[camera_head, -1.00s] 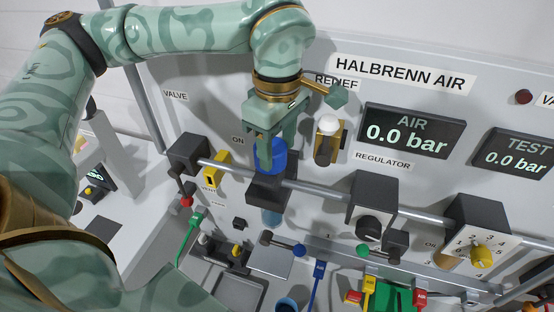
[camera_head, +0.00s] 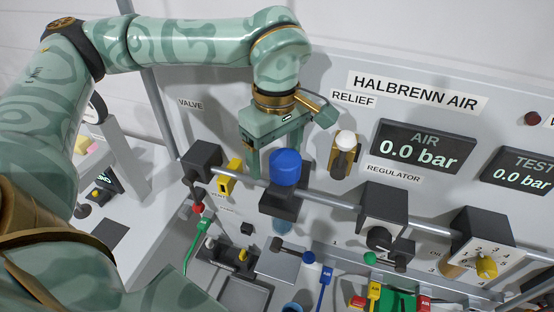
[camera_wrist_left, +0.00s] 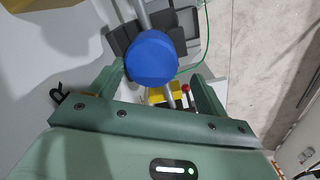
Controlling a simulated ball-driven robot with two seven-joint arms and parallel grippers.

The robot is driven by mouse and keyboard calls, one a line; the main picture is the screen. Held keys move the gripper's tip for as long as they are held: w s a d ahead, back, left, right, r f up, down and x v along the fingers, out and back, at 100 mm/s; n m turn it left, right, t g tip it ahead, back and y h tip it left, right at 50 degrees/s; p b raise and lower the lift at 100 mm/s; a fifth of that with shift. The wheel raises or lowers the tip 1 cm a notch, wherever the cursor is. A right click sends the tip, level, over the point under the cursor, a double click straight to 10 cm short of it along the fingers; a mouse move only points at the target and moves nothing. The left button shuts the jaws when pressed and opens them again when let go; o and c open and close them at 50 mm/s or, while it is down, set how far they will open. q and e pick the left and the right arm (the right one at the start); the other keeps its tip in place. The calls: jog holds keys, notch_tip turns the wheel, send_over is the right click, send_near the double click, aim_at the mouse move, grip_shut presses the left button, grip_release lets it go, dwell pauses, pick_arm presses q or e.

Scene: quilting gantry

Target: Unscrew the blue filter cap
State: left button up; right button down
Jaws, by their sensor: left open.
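The blue filter cap (camera_head: 285,167) sits upright on a black filter block (camera_head: 283,201) on the horizontal pipe. In the left wrist view the cap (camera_wrist_left: 151,58) shows round and whole, in front of the black block. My left gripper (camera_head: 275,160) is open and empty, with its fingers apart and close behind the cap in the head view. In the left wrist view the cap lies ahead of the gap between the fingers (camera_wrist_left: 160,85). Whether a finger touches it I cannot tell. My right gripper is not in view.
A yellow-tagged valve (camera_head: 228,177) is close left of the cap. The white-topped relief part (camera_head: 344,154) is close right. The regulator (camera_head: 382,216) and a yellow dial (camera_head: 486,267) stand further right on the pipe. Coloured hose tags crowd the lower bench.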

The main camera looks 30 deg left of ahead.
pick_arm(q)
jog(key=shift+w+d+m, duration=0.1)
jog(key=shift+w+m, duration=0.2)
jog(key=shift+m, duration=0.1)
jog(key=shift+w+d+r+m+p, duration=0.1)
jog(key=shift+d+r+m+p, duration=0.1)
jog(key=shift+m+p, duration=0.45)
jog(key=shift+w+a+f+m+p, duration=0.15)
jog(key=shift+m+p, duration=0.2)
jog(key=shift+m, duration=0.3)
jog(key=shift+w+a+r+m+p, duration=0.1)
jog(key=shift+m+p, duration=0.25)
jog(key=shift+m, duration=0.25)
jog(key=m+p, duration=0.2)
jog(key=shift+w+d+m, duration=0.2)
jog(key=shift+w+m, duration=0.1)
jog(key=shift+w, duration=0.05)
jog(key=shift+a+m+p, duration=0.1)
jog(key=shift+m+p, duration=0.2)
jog(key=shift+m, duration=0.4)
jog(key=shift+m+p, duration=0.9)
jog(key=shift+m, duration=0.2)
jog(key=shift+w+m, duration=0.15)
jog(key=shift+m, duration=0.55)
